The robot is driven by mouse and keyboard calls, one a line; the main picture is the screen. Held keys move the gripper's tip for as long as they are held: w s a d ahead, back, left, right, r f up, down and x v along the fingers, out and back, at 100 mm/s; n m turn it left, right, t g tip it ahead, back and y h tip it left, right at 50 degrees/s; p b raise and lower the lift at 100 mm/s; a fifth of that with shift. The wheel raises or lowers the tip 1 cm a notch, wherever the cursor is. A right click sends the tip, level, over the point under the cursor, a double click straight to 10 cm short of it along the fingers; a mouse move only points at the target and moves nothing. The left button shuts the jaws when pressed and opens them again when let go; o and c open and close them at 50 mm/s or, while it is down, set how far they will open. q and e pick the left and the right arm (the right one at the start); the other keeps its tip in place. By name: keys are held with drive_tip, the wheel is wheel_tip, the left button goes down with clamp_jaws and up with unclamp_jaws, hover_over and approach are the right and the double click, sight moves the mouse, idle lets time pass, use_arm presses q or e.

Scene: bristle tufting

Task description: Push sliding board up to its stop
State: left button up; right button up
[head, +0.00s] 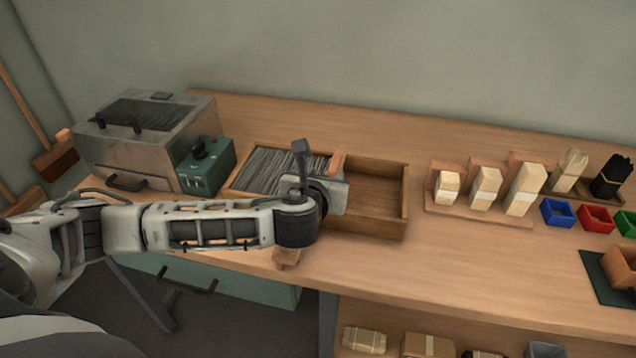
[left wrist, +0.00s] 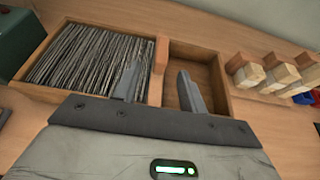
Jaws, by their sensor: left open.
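A wooden tray (head: 405,222) on the bench has a left compartment packed with grey bristle strands (head: 265,168) and an empty right compartment. The sliding board (left wrist: 163,52), a reddish wooden piece, stands between bristles and empty part; its far end (head: 336,163) shows in the head view. My left gripper (head: 332,192) is over the tray, partly hiding it. In the left wrist view its fingers (left wrist: 158,85) are apart, one over the bristles' right side, the other over the empty compartment, with the board between them. Whether either finger touches the board cannot be told. My right gripper is not in view.
A metal machine (head: 145,150) with a green box (head: 207,165) stands left of the tray. Wooden blocks on a stand (head: 480,208), brush bundles (head: 612,175) and small coloured bins (head: 557,212) stand to the right. The bench front right of the tray is clear.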

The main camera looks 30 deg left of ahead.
use_arm(q)
drive_tip(key=v, duration=0.5)
idle(0.4)
drive_tip(key=s+d+f+n+g+h, duration=0.3)
drive_tip(key=s+d+f+n+h, duration=0.35)
drive_tip(key=d+f+n, duration=0.55)
drive_tip(key=s+a+f+n, duration=0.3)
drive_tip(key=s+f+n, duration=0.4)
drive_tip(key=n, duration=1.1)
drive_tip(key=s, duration=0.3)
drive_tip(key=shift+s+a, duration=0.15)
drive_tip(key=shift+a, duration=0.05)
drive_tip(key=shift+f, duration=0.1)
